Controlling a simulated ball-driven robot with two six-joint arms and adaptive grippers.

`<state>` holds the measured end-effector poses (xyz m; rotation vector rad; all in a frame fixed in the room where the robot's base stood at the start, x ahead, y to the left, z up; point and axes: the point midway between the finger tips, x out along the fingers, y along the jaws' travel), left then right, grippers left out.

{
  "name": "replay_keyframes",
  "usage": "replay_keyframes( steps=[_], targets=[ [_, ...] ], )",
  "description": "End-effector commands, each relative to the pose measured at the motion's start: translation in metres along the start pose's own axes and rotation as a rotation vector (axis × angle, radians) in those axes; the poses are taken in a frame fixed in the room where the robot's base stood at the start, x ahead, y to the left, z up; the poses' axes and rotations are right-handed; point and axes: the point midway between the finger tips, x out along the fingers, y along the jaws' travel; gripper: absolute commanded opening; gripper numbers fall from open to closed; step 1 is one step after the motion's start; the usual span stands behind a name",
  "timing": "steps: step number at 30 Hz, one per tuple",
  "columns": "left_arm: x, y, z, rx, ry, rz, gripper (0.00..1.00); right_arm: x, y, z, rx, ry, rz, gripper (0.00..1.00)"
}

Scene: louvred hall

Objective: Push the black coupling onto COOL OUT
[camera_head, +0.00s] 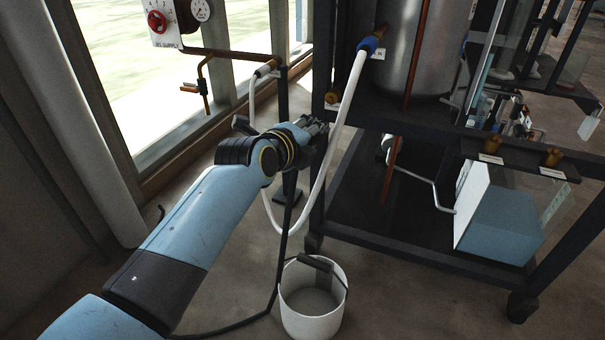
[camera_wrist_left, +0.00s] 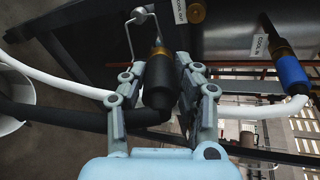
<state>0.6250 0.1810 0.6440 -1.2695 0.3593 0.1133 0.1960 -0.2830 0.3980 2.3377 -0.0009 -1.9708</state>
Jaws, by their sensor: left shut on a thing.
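My left gripper (camera_wrist_left: 160,85) is shut on the black coupling (camera_wrist_left: 158,88), which has a brass end pointing up in the left wrist view. In the head view the gripper (camera_head: 318,128) is beside the rack's left post, and its fingers hide the coupling. The COOL OUT port, a bare brass fitting (camera_wrist_left: 196,12), is above and right of the coupling's brass end in the wrist view, apart from it. Its label (camera_wrist_left: 179,10) is next to it. In the head view the brass port (camera_head: 332,97) is just above the gripper. My right gripper is not in view.
A blue coupling (camera_head: 368,45) with a white hose (camera_head: 346,105) is on COOL IN; it also shows in the wrist view (camera_wrist_left: 292,72). The white hose hangs close to my gripper. A white bucket (camera_head: 312,310) stands on the floor below. A black hose (camera_head: 284,245) hangs from the gripper.

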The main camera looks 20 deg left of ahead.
Motion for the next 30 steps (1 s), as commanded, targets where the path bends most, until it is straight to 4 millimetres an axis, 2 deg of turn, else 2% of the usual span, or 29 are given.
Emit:
replay_keyframes(
  steps=[1,6,14,20,30],
  targets=[
    [0.003,0.02,-0.007,-0.007,-0.02,-0.06,0.0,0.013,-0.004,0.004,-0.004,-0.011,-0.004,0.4],
    [-0.012,0.009,-0.001,-0.014,-0.107,-0.222,0.0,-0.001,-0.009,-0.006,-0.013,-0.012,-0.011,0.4],
    [-0.024,-0.006,0.01,-0.017,-0.17,-0.299,0.0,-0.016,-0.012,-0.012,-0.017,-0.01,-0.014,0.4],
    [-0.006,-0.016,0.014,-0.016,-0.171,-0.303,0.0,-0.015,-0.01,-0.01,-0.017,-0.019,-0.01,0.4],
    [0.037,-0.026,0.021,-0.016,-0.17,-0.3,0.0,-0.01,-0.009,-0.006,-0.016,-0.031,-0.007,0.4]
  ],
)
